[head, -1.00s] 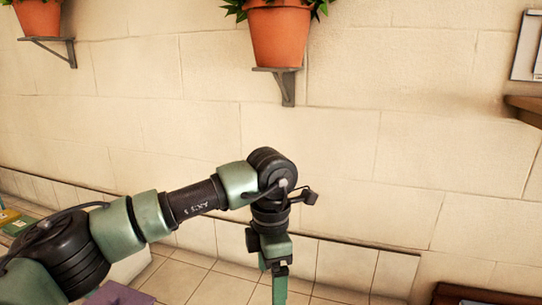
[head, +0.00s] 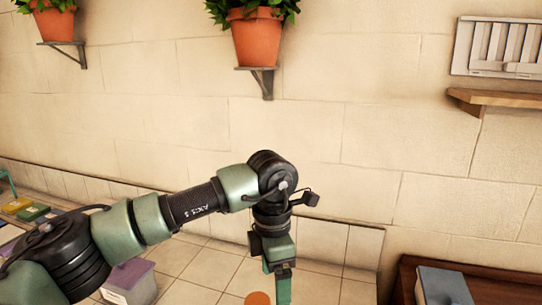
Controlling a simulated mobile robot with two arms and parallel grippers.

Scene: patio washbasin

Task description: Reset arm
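My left arm comes in from the left and reaches across the lower middle of the head view. Its wrist bends down, and my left gripper (head: 281,284) points at the floor in front of the wall. I see one green finger edge-on, cut by the bottom edge, so its opening cannot be told. No held thing shows. My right arm and gripper are not in view.
Two potted plants (head: 256,38) (head: 58,25) stand on wall brackets. At right are a wooden shelf (head: 505,98), a louvred panel (head: 497,47) and a grey box (head: 443,286) on a dark wooden surface. A lidded bin (head: 135,283) stands lower left. An orange round thing (head: 257,298) is below the gripper.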

